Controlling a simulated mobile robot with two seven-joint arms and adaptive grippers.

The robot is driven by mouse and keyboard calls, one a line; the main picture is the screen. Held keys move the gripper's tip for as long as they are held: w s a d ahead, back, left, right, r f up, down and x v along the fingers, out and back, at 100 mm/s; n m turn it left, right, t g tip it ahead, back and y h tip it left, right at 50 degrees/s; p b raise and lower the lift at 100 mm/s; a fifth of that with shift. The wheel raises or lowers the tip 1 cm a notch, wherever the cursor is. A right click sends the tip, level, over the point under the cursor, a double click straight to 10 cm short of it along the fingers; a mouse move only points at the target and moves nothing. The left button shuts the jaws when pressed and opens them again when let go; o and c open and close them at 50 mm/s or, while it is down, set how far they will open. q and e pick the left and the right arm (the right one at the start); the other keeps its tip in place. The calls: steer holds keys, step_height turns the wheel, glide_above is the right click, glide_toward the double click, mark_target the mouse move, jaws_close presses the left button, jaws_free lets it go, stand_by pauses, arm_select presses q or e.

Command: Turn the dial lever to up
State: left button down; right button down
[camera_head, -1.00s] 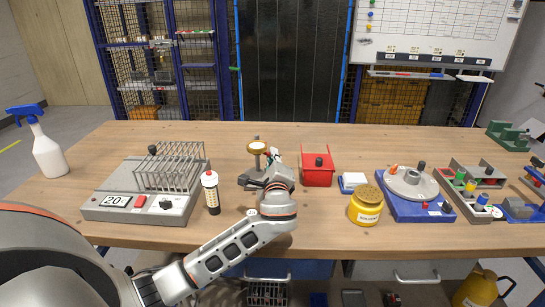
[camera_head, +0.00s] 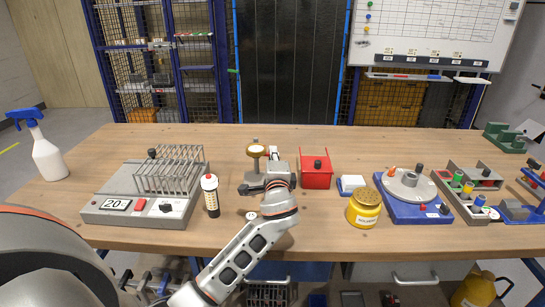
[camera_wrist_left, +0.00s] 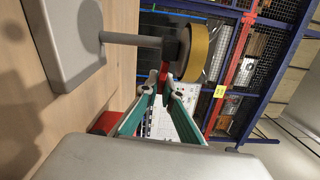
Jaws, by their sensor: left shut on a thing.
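The dial jig has a round brass-yellow dial (camera_head: 256,150) on a short post above a grey base (camera_head: 250,189), left of the table's middle. In the left wrist view the yellow dial (camera_wrist_left: 197,54) stands on its side at the end of a grey rod. A small red lever (camera_wrist_left: 164,70) shows beside the dial's dark hub. My left gripper (camera_wrist_left: 160,86) has its teal-lined fingertips at this lever and is shut on it. In the head view my left gripper (camera_head: 274,170) is right beside the dial, its fingers mostly hidden by its own body. My right gripper is not in view.
A grey rack device (camera_head: 130,207) and a white bottle with a dark base (camera_head: 210,194) stand to the left. A red bin (camera_head: 317,175), a yellow jar (camera_head: 364,211) and a blue fixture (camera_head: 400,211) stand to the right. The table behind the dial is clear.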

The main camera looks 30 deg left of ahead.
arm_select(q)
steer(key=shift+n, duration=0.5)
steer(key=shift+r, duration=0.1)
steer(key=c, duration=2.2)
jaws_free()
steer(key=v, duration=1.2)
steer(key=shift+d, duration=0.1)
